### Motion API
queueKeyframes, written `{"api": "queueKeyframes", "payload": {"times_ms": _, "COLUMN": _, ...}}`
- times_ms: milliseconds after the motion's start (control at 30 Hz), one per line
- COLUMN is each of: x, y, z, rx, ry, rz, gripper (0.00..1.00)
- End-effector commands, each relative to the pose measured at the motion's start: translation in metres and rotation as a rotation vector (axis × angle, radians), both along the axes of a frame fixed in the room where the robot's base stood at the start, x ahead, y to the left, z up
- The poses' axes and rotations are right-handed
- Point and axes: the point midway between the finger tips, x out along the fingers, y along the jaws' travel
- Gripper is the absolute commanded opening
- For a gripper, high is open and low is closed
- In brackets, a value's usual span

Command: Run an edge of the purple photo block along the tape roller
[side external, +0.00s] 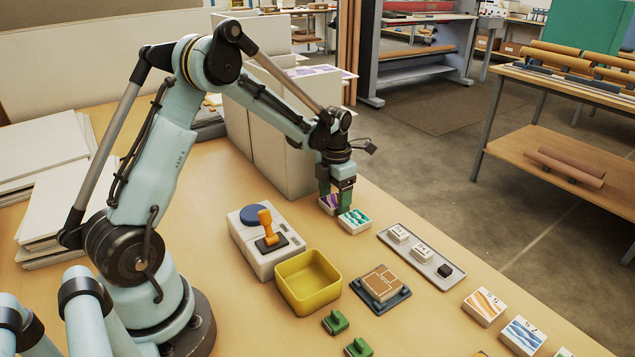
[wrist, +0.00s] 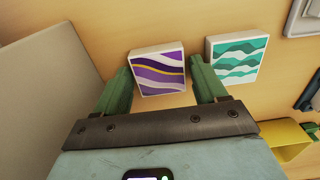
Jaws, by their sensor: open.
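The purple photo block (side external: 327,203) lies on the table near the grey upright panels, its white side edges showing. My gripper (side external: 335,199) is above it, pointing down, with green fingers apart. In the wrist view the purple wavy face of the block (wrist: 158,72) sits between the two open fingertips (wrist: 160,77), with its near edge close to the left finger. Whether a finger touches it I cannot tell. A white unit (side external: 265,243) with a blue disc (side external: 253,215) and an orange handle stands nearer the arm; it may be the tape roller, but I cannot be sure.
A teal-patterned block (side external: 354,221) lies just right of the purple one, close to the right finger. A yellow bin (side external: 308,282), a brown block on a dark pad (side external: 381,288) and a grey tray (side external: 414,258) stand nearer the camera. Grey panels (side external: 287,168) rise behind.

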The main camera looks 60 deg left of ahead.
Motion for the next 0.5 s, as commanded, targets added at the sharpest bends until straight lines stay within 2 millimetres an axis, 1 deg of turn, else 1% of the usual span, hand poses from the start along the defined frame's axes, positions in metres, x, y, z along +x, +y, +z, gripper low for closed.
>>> {"api": "queueKeyframes", "payload": {"times_ms": 67, "x": 0.0, "y": 0.0, "z": 0.0001, "rx": 0.0, "ry": 0.0, "rz": 0.0, "gripper": 0.71}}
{"api": "queueKeyframes", "payload": {"times_ms": 167, "x": 0.0, "y": 0.0, "z": 0.0002, "rx": 0.0, "ry": 0.0, "rz": 0.0, "gripper": 0.57}}
{"api": "queueKeyframes", "payload": {"times_ms": 300, "x": 0.0, "y": 0.0, "z": 0.0003, "rx": 0.0, "ry": 0.0, "rz": 0.0, "gripper": 0.36}}
{"api": "queueKeyframes", "payload": {"times_ms": 333, "x": 0.0, "y": 0.0, "z": 0.0003, "rx": 0.0, "ry": 0.0, "rz": 0.0, "gripper": 0.34}}
{"api": "queueKeyframes", "payload": {"times_ms": 500, "x": 0.0002, "y": 0.0, "z": 0.0054, "rx": 0.0, "ry": 0.0, "rz": 0.0, "gripper": 0.34}}
